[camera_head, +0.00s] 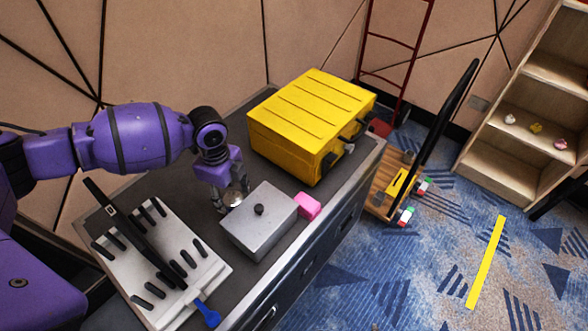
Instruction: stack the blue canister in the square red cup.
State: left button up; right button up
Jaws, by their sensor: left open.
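I cannot make out a blue canister; a small blue piece (208,313) shows at the front edge of the white rack. My right gripper is not in view.
The grey box (262,232) with a dark knob and a yellow case (300,115) stand on the dark workbench (180,185). A white rack (190,262) with black pegs lies front left. A wooden cart (378,204) and shelves (492,184) stand right.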

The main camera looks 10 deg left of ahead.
aim_at(234, 207)
pick_arm(q)
notch_tip(234, 207, down, 7)
jog(key=shift+w+f, duration=0.1)
jog(key=shift+f, duration=0.05)
jog(key=shift+c, duration=0.5)
jog(key=c, duration=1.3)
jog(key=shift+o, duration=0.2)
notch_tip(234, 207, up, 18)
jog(key=shift+d+n, duration=0.1)
jog(key=shift+n, duration=0.2)
